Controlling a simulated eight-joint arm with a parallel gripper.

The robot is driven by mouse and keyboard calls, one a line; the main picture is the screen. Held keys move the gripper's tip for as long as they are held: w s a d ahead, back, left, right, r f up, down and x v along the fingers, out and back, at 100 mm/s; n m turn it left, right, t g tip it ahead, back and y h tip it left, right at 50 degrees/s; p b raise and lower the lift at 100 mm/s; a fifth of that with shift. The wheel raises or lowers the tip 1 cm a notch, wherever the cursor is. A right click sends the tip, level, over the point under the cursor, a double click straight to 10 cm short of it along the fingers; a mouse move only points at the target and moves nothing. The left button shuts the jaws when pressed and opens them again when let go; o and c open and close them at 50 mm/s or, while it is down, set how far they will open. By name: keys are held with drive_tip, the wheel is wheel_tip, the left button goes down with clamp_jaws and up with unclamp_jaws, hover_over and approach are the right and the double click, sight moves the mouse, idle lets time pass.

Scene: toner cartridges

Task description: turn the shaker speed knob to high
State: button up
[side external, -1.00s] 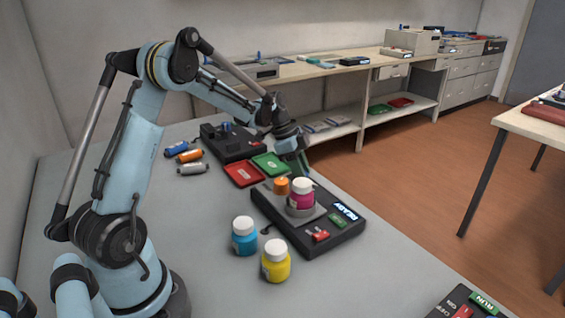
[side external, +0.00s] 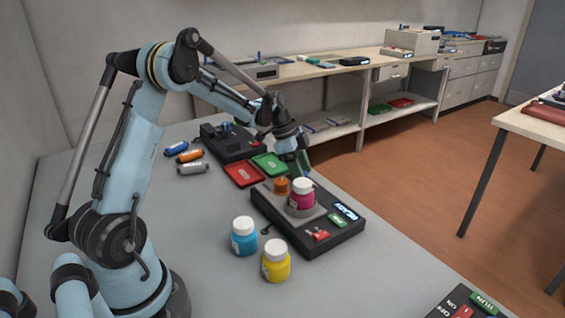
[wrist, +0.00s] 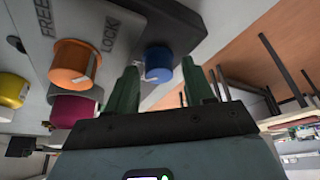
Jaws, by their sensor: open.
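The shaker (side external: 262,207) is a dark box with a grey top plate, a lit display and an orange knob (side external: 281,186). The wrist view shows the orange knob (wrist: 75,64) beside the words FREE and LOCK. A blue knob (wrist: 158,62) with a pale mark sits on the same unit, apart from the orange one. My gripper (wrist: 160,72) is open, with its green fingers on either side of the blue knob; I cannot tell whether they touch it. In the side view my gripper (side external: 303,164) is at the shaker's far end, and the blue knob is hidden there.
A magenta bottle (side external: 301,198) stands on the shaker beside the orange knob. Blue (side external: 244,237) and yellow (side external: 276,262) bottles stand in front. Red (side external: 243,174) and green (side external: 270,164) trays lie behind, near another dark unit (side external: 228,143). The table's near middle is clear.

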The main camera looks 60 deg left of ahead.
drive_tip(key=shift+s+d, duration=0.1)
drive_tip(key=n+t+y, duration=0.1)
drive_tip(key=n, duration=0.3)
drive_tip(key=shift+d, duration=0.1)
drive_tip(key=n+y, duration=0.1)
drive_tip(key=n, duration=0.3)
drive_tip(key=shift+n+t+y, duration=0.4)
drive_tip(key=n+y, duration=0.2)
drive_tip(key=n, duration=0.3)
drive_tip(key=shift+d, duration=0.15)
drive_tip(key=n+g+y, duration=0.1)
drive_tip(key=n, duration=0.3)
drive_tip(key=shift+d, duration=0.1)
drive_tip(key=d+v, duration=0.1)
drive_tip(key=v, duration=1.2)
drive_tip(key=s+d+m+t, duration=0.1)
drive_tip(key=s+d, duration=0.1)
drive_tip(key=s+d+m, duration=0.2)
drive_tip(key=s+d, duration=0.1)
drive_tip(key=shift+s+d+r+t+h, duration=0.1)
drive_tip(key=shift+s+d+t+h, duration=0.15)
drive_tip(key=shift+t+h, duration=0.15)
drive_tip(key=s+d+f+m+t+h, duration=0.1)
drive_tip(key=s+d+f+m, duration=0.1)
drive_tip(key=s+d+m, duration=0.2)
drive_tip(key=shift+s+d+f+t+h, duration=0.35)
drive_tip(key=shift+s+d, duration=0.5)
drive_tip(key=shift+s, duration=0.55)
